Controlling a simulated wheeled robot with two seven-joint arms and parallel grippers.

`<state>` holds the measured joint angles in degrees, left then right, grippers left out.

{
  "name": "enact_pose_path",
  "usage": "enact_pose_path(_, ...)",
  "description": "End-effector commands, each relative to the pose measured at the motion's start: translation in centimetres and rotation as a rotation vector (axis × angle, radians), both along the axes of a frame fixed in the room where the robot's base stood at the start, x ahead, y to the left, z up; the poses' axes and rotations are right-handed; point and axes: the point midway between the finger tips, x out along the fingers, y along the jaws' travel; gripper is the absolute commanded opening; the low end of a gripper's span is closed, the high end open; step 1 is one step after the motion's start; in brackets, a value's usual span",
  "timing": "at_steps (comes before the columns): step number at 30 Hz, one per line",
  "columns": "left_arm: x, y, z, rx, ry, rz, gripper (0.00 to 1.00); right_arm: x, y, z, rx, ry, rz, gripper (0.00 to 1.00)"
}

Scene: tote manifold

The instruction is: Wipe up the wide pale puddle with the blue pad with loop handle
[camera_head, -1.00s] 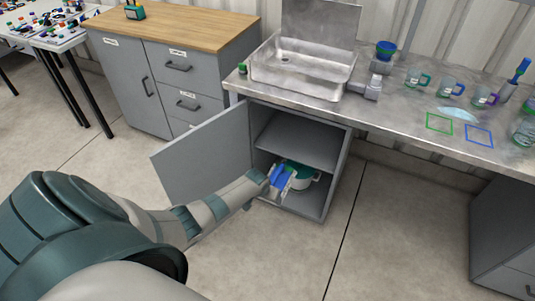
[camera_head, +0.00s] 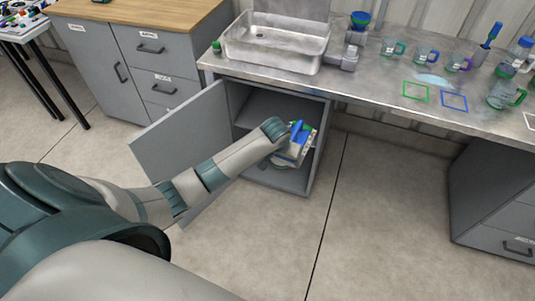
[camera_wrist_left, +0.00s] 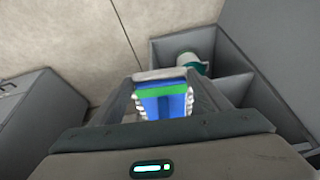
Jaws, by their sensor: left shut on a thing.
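The pale puddle (camera_head: 432,80) lies on the steel counter, behind the green and blue square outlines. My left gripper (camera_head: 296,142) is at the open front of the cupboard under the sink. It is shut on the blue pad with loop handle (camera_head: 297,130), whose blue part stands up above the fingers. In the left wrist view the blue pad (camera_wrist_left: 165,100), with a green strip along its top, sits between the two fingers (camera_wrist_left: 165,105). My right gripper is not in view.
The cupboard door (camera_head: 180,138) stands open on the left. A shelf divides the cupboard, and a pot (camera_wrist_left: 190,63) stands inside. The sink (camera_head: 275,42) is above it. Several mugs, including a green-handled one (camera_head: 392,47), stand behind the puddle; a bottle and jug (camera_head: 504,94) are right of it.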

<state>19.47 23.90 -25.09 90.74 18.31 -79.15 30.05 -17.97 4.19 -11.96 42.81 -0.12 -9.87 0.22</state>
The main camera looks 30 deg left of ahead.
Motion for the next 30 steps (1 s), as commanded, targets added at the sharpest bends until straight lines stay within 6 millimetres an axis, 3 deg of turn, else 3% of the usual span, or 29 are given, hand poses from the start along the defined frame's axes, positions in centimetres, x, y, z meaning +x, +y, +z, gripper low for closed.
enact_pose_path(1,-0.4,-1.3,2.2,-0.001,-0.008,-0.016,0.39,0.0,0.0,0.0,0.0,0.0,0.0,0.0)
enact_pose_path(6,-3.2,-4.9,8.0,-0.001,-0.008,-0.054,0.39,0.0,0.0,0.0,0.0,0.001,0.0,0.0)
enact_pose_path(12,-7.6,-7.7,13.7,-0.001,-0.007,-0.09,0.39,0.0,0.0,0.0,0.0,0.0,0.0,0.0)
enact_pose_path(15,-9.5,-8.3,15.6,-0.002,-0.005,-0.102,0.39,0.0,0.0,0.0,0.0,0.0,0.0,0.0)
enact_pose_path(21,-11.7,-8.7,17.5,0.0,-0.002,-0.112,0.39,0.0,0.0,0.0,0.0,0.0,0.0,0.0)
enact_pose_path(30,-12.0,-8.8,17.7,-0.001,-0.001,-0.112,0.39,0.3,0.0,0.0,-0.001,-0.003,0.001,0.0)
